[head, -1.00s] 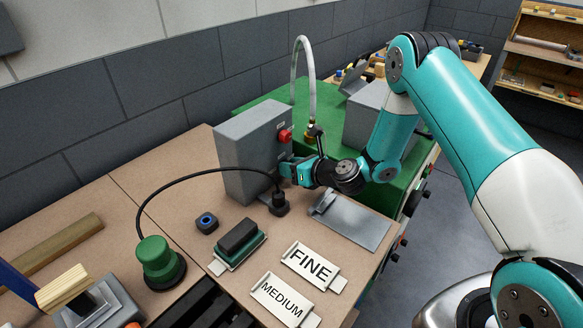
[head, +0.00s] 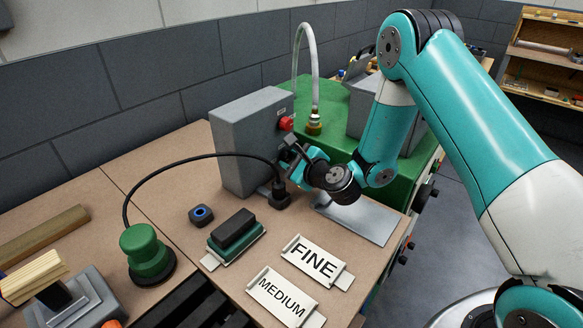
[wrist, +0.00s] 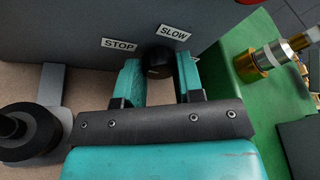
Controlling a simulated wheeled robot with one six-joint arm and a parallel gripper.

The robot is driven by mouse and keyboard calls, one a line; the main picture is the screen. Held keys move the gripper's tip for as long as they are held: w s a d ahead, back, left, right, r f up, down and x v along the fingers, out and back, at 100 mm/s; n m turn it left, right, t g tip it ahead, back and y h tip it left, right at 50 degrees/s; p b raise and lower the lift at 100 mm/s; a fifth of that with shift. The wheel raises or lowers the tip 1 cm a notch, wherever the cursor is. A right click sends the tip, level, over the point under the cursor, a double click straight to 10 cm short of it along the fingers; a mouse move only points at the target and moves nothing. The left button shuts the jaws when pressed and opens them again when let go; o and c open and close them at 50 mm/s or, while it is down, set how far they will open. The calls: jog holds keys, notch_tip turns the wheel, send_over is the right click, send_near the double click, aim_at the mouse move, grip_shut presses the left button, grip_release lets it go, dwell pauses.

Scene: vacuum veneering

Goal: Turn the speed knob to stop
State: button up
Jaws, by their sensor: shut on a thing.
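The speed knob (wrist: 158,62) is a dark round knob on the front of the grey control box (head: 232,160). In the wrist view it sits between the two teal fingers of my gripper (wrist: 160,78), which is shut on it. A STOP label (wrist: 118,44) is at the knob's upper left and a SLOW label (wrist: 174,33) above it to the right. Any pointer mark on the knob is hidden. In the head view my gripper (head: 288,160) is at the box's right face, and the knob is hidden there.
A red button (head: 286,123) is just above my gripper on the box. A brass hose fitting (head: 314,124) stands close by on the green machine. A black plug (head: 279,195) with a cable is below. FINE (head: 313,262) and MEDIUM (head: 283,297) plates lie in front.

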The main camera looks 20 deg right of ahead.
jog(key=shift+f+n+b, duration=0.1)
jog(key=shift+n+b, duration=0.4)
jog(key=shift+b, duration=0.1)
jog(key=o, duration=0.9)
